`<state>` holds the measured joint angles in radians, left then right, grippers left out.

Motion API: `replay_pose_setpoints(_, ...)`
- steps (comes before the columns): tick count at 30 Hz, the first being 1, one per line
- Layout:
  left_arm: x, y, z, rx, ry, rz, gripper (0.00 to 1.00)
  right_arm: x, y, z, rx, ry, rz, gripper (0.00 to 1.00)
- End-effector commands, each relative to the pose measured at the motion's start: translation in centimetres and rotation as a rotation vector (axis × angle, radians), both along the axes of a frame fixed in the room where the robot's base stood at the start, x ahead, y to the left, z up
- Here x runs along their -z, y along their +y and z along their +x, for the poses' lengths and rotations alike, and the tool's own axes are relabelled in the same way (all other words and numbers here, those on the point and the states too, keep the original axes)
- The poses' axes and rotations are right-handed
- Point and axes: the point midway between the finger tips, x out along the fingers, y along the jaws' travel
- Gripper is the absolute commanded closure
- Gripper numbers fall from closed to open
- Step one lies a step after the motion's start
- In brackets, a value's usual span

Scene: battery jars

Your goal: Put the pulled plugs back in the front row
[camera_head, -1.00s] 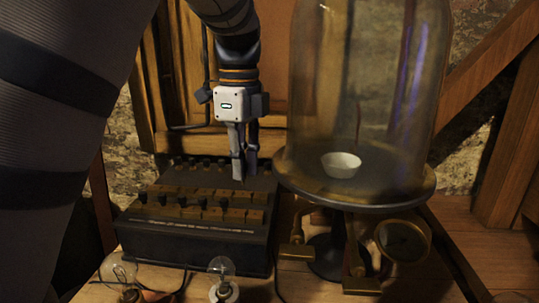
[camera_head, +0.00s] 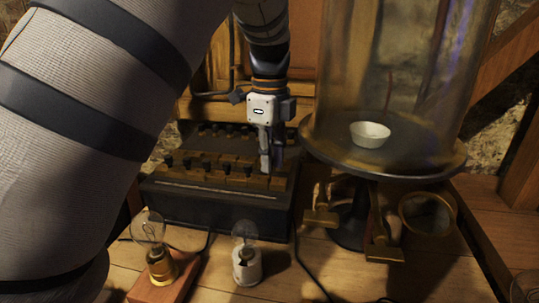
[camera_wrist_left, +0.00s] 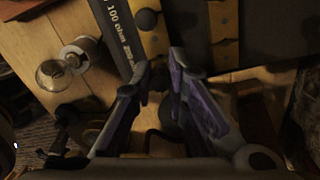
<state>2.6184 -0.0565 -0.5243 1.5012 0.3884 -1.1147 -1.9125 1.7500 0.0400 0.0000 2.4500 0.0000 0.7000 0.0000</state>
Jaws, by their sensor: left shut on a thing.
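The black plug box (camera_head: 222,207) stands on the table, with brass blocks on its top and lettering on its front. Several black plugs (camera_head: 206,166) stand upright in the front row of brass blocks (camera_head: 258,182). My left gripper (camera_head: 268,170) is over the right end of this row, pointing down. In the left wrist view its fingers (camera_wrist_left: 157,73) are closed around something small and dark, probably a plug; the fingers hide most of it. Whether it touches the brass I cannot tell. The box's lettered side (camera_wrist_left: 118,30) shows there too. My right gripper is out of view.
A glass bell jar (camera_head: 390,70) over a white bowl (camera_head: 370,134) stands on a round plate close right of my left gripper. Two bulbs, one on a wooden base (camera_head: 165,278) and one in a white socket (camera_head: 247,265), stand in front of the box.

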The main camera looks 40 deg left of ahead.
Motion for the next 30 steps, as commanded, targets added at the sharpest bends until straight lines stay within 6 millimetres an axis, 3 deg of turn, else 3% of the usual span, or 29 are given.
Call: replay_pose_setpoints(30,1.4,0.0,0.0,0.000,0.001,0.000,1.00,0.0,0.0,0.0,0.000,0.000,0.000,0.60)
